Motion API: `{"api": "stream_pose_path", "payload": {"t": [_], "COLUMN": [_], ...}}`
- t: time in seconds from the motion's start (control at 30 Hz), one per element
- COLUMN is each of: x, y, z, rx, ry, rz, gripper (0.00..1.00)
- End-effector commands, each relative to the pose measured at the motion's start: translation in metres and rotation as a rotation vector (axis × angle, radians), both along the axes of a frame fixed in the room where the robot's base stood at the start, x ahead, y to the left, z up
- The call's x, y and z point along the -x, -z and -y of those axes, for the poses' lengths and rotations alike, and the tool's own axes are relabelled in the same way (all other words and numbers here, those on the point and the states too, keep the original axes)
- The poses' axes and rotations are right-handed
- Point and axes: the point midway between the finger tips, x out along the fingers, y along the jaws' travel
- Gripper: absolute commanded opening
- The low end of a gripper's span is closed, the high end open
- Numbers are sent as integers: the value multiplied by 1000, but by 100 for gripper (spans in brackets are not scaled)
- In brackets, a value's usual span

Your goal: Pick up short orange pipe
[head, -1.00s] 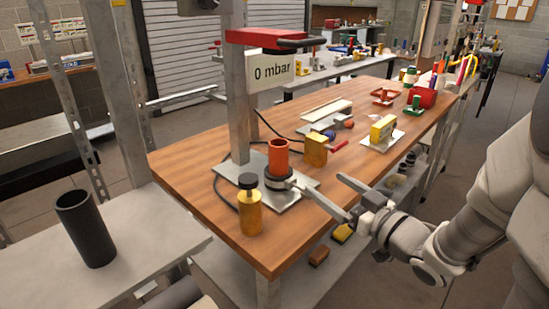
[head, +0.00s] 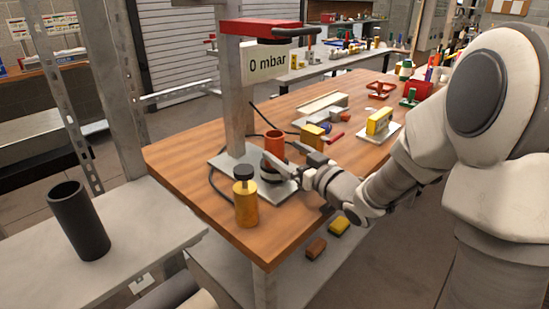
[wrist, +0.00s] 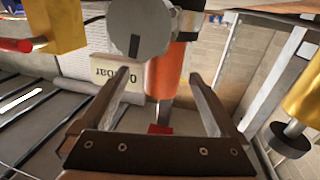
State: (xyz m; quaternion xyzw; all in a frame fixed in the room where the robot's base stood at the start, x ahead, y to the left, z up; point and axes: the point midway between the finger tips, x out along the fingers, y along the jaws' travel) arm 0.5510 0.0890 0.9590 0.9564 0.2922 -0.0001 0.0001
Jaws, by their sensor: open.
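The short orange pipe (head: 275,142) stands upright in a dark round holder on a metal plate (head: 228,158) at the near end of the wooden bench. My gripper (head: 286,153) is open and close to the pipe from the right, empty. In the wrist view the orange pipe (wrist: 168,75) shows between the two spread fingers of my gripper (wrist: 159,74), nearer the right finger. A grey round part (wrist: 140,25) lies at the pipe's end there. I cannot tell whether either finger touches the pipe.
A gold cylinder with a black knob (head: 246,200) stands in front of the pipe. A post with a red arm (head: 262,28) and a "0 mbar" display (head: 265,62) rises behind. A yellow block (head: 313,136) is nearby. A black pipe (head: 79,220) stands on the left table.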

Motion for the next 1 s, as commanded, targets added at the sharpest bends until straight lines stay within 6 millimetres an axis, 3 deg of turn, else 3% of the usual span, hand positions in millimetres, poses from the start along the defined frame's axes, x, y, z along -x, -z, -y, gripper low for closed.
{"api": "stream_pose_path", "payload": {"t": [0.13, 0.27, 0.57, 1.0], "x": [-16, -29, -32, -32], "y": [2, 0, -1, -1], "z": [-19, -26, -28, -28], "rx": [-1, -1, 0, 0], "ry": [-4, -1, 0, 0], "rz": [2, 1, 0, 0], "gripper": [96, 96, 94, 15]}}
